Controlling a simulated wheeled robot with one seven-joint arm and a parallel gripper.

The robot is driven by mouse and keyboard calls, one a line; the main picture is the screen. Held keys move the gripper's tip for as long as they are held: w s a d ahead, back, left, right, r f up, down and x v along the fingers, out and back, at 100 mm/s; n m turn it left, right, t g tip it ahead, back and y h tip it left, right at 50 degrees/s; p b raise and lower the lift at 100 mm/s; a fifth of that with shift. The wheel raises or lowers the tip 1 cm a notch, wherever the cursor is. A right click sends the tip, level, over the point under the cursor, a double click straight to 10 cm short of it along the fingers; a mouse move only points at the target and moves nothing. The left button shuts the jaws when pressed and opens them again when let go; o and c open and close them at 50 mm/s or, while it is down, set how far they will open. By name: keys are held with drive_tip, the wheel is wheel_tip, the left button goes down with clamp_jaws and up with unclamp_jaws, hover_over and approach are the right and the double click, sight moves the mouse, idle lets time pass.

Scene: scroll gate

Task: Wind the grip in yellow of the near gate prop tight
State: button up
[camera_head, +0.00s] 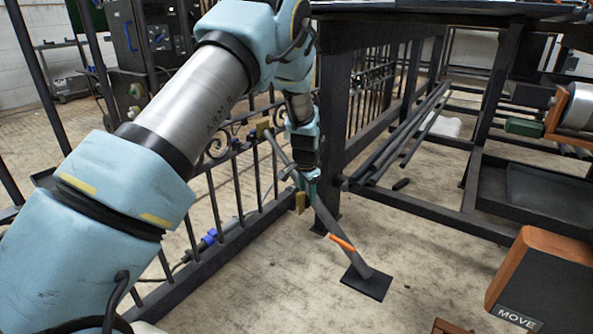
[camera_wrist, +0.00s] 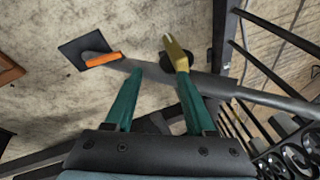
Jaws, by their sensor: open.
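The near gate prop (camera_head: 327,215) is a grey tube slanting from the gate's top down to a dark floor plate (camera_head: 367,282). Its yellow grip (camera_head: 300,203) sticks out from the tube at mid-length. In the wrist view the yellow grip (camera_wrist: 177,53) lies just beyond the tip of the right-hand green finger; I cannot tell whether they touch. An orange lever (camera_head: 342,243) sits lower on the tube, left of the fingers in the wrist view (camera_wrist: 103,58). My gripper (camera_head: 309,178) is open over the tube, and its fingers (camera_wrist: 160,72) are apart with nothing clamped between them.
The black scrolled gate (camera_head: 225,185) stands left of the prop. A dark steel frame table (camera_head: 333,110) stands close behind, its leg near my gripper. Long bars (camera_head: 405,125) lie on its lower rack. A wooden box marked MOVE (camera_head: 535,280) is at the right. Floor around the plate is clear.

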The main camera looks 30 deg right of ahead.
drive_tip(key=w+m+g+p, duration=0.1)
drive_tip(key=m+p, duration=0.1)
drive_tip(key=m, duration=0.2)
drive_tip(key=w+r+m+g+y+p, duration=0.1)
drive_tip(key=w+m+p, duration=0.1)
drive_tip(key=m, duration=0.2)
drive_tip(key=w+r+m+g+p, duration=0.1)
drive_tip(key=m, duration=0.3)
drive_tip(key=shift+w+r+g+p, duration=0.1)
drive_tip(key=shift+w+g+p, duration=0.3)
drive_tip(key=shift+w+a+r+m+y, duration=0.25)
drive_tip(key=shift+w+a+m+y, duration=0.2)
drive_tip(key=shift+m, duration=0.25)
drive_tip(key=shift+w, duration=0.1)
